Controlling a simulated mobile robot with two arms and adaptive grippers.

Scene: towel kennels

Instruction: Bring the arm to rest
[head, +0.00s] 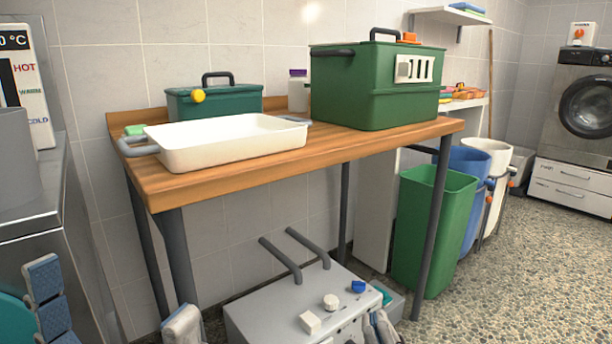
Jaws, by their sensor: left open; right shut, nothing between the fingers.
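My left gripper (112,287) is at the bottom left, in front of the table's left end. Its two padded fingers stand wide apart with nothing visible between them. My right gripper (381,326) is low at the bottom edge, right of the middle, in front of the table. Its fingers are together and I see nothing held. Most of both arms is out of view.
The wooden table (226,182) holds a white tray (233,153), a teal box (240,103) and a stacked green crate (360,108). Green (430,235), blue (472,161) and white (497,152) bins stand to its right. A grey cabinet (30,222) borders the left. Pebbled floor is clear at right.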

